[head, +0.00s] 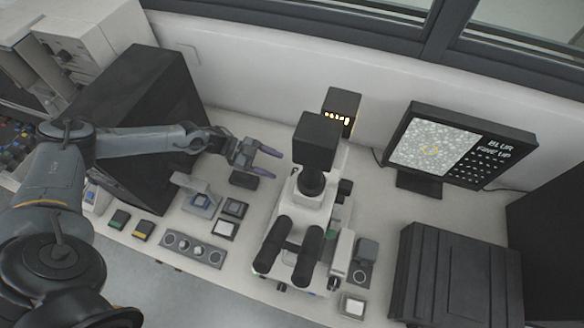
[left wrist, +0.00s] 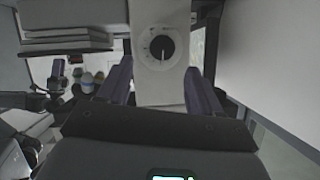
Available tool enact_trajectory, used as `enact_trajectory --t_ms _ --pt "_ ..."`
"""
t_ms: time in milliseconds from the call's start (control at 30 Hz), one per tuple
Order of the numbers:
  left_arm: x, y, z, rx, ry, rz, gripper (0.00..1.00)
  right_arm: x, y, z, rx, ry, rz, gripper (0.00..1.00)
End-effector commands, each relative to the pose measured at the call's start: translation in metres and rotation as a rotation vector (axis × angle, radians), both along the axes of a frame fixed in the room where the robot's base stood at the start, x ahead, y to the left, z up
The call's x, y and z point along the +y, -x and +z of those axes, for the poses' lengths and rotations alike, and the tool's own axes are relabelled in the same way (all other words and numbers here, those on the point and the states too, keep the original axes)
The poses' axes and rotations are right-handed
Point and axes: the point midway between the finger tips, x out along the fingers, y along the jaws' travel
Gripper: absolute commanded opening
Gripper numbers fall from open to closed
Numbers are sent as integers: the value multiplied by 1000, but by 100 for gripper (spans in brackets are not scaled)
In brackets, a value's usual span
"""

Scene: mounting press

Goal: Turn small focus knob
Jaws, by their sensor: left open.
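The microscope (head: 299,210), white with black eyepieces, stands mid-bench in the head view. My left gripper (head: 271,162) is open and empty to the left of its upper body, fingers pointing toward it. In the left wrist view, a round dark knob (left wrist: 162,47) with a pale pointer line sits on a pale dial face, beyond and between the spread fingers (left wrist: 160,75). The fingers do not appear to touch it. I cannot tell for certain that it is the small focus knob. The monitor (head: 440,146) shows a speckled picture and the words "BLUR" and "FINE UP". My right gripper is not in view.
A black box-shaped unit (head: 140,125) stands behind my left forearm. A control panel with knobs (head: 193,248) and small square devices (head: 225,229) lie left of the microscope. A dark ribbed case (head: 455,275) sits at right. Clear bench lies between the microscope and monitor.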

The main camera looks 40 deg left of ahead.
Motion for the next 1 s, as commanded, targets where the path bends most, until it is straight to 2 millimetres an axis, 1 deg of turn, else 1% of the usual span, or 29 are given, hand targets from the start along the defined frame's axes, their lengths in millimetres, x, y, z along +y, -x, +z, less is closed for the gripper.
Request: enact_trajectory --t_ms 33,233,433,633,900,933,1000 --pt "-8 -5 -1 -2 2 -1 65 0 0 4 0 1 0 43" --pt "-34 -19 -13 -2 1 -1 65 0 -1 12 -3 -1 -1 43" --pt "-52 -29 -23 -1 0 -1 65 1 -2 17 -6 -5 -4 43" --pt "-59 -34 -27 -2 -1 0 65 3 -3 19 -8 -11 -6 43" --pt "-60 -34 -28 -1 -1 1 65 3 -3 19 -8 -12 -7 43" --pt "-60 -34 -28 -1 -1 1 62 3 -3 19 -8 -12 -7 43" --pt "-60 -34 -28 -1 -1 1 51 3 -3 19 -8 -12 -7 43"
